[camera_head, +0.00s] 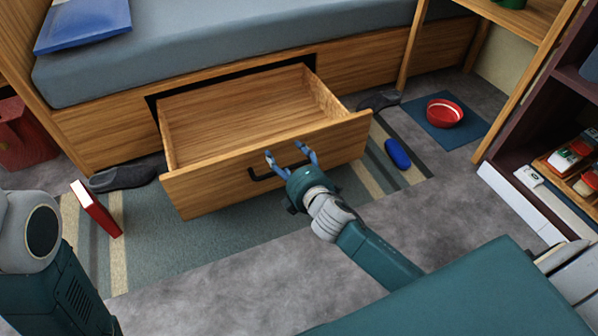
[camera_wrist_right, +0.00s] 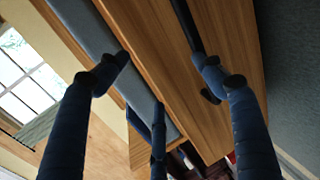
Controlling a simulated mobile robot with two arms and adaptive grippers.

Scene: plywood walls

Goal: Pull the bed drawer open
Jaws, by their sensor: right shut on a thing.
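The wooden bed drawer (camera_head: 215,176) stands pulled well out of the bed base, and its empty inside shows. Its front carries a black bar handle (camera_head: 262,177). My right gripper (camera_head: 291,157) is at the handle, with its blue fingers reaching past the bar, and is shut on it. In the right wrist view the fingers (camera_wrist_right: 163,75) stay spread to the sides, one of them against the dark handle (camera_wrist_right: 186,22), with the wooden drawer front (camera_wrist_right: 225,30) behind. Part of the handle is hidden by the fingers. My left arm shows at the lower left of the head view; its gripper is out of view.
A grey-blue mattress (camera_head: 235,45) lies above. A red book (camera_head: 96,208) and dark shoe (camera_head: 122,178) lie left of the drawer. Striped rug (camera_head: 225,248) before the drawer is clear.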

